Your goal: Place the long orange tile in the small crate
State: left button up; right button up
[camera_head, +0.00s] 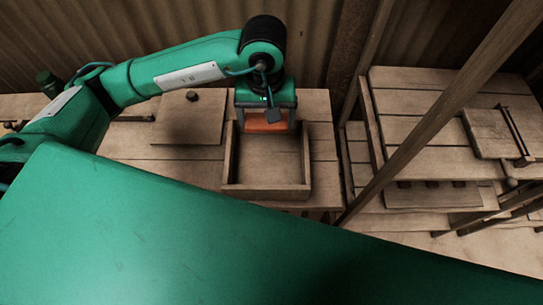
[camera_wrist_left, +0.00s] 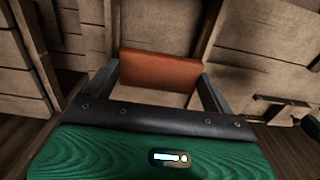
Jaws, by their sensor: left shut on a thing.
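The long orange tile (camera_head: 266,125) is held in my left gripper (camera_head: 266,119), above the far part of the small crate. In the left wrist view the tile (camera_wrist_left: 160,69) lies across between the two fingers of the gripper (camera_wrist_left: 158,82). The small crate (camera_head: 266,192) is an open wooden box on the table, and its visible floor is bare. The arm hides part of its far wall. I cannot tell the exact height of the tile over the crate floor. My right gripper is not in view.
A wooden board with a dark knob (camera_head: 187,122) lies on the table left of the crate. A slanted wooden post (camera_head: 430,125) and wooden shelving (camera_head: 420,95) stand to the right. A corrugated wall (camera_head: 150,30) is behind. A large green surface covers the foreground.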

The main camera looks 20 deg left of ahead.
pick_arm(q)
jog(key=p, duration=0.2)
send_over(267, 163)
notch_tip(267, 163, down, 7)
notch_tip(267, 163, down, 8)
jog(key=shift+d+f+p, duration=0.1)
jog(key=shift+f+p, duration=0.15)
jog(key=shift+p, duration=0.7)
notch_tip(267, 163, down, 3)
jog(key=shift+f+p, duration=0.2)
jog(key=shift+p, duration=0.3)
jog(key=shift+f, duration=0.6)
jog(key=o, duration=0.8)
jog(key=shift+o, duration=0.2)
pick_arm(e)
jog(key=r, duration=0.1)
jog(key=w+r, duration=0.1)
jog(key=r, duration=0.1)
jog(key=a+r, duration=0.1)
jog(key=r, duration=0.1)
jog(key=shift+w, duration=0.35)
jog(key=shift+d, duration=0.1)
